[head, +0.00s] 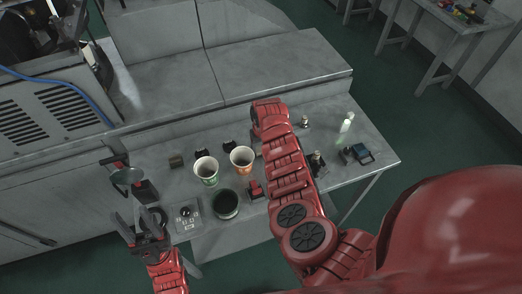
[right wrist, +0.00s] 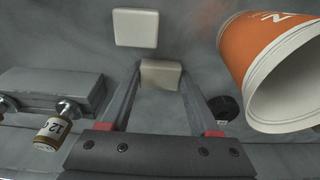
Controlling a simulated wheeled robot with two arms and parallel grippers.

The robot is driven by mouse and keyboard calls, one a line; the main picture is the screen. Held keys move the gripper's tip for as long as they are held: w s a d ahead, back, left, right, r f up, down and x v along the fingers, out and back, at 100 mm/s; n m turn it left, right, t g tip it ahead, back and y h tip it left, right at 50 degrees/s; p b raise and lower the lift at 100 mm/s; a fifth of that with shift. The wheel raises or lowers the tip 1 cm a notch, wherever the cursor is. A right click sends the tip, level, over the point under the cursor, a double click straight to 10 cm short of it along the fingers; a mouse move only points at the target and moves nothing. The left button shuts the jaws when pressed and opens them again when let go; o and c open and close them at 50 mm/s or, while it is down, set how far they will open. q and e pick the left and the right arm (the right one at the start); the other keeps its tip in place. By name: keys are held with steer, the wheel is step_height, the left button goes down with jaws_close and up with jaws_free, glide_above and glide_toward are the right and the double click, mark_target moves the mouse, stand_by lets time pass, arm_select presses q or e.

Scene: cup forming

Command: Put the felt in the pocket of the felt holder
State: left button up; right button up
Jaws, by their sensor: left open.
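In the right wrist view a beige block (right wrist: 160,76), perhaps the felt, lies between the tips of my right gripper (right wrist: 161,70). The fingertips stand apart on both sides of it; whether they press on it I cannot tell. A paler square block (right wrist: 135,27) lies just beyond; I cannot tell whether it is the felt or part of the holder. In the head view my own right arm hides the right gripper and these blocks. My left gripper (head: 140,222) is open and empty at the table's front left. No pocket is clearly visible.
An orange cup (head: 242,157) and a green-marked cup (head: 206,168) stand mid-table, with a dark round container (head: 226,204) in front. In the right wrist view the orange cup (right wrist: 262,60) is close on the right; a grey box (right wrist: 50,88) and labelled bottle (right wrist: 49,131) are left.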

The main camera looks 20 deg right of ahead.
jaws_close()
steer(key=shift+r, duration=0.15)
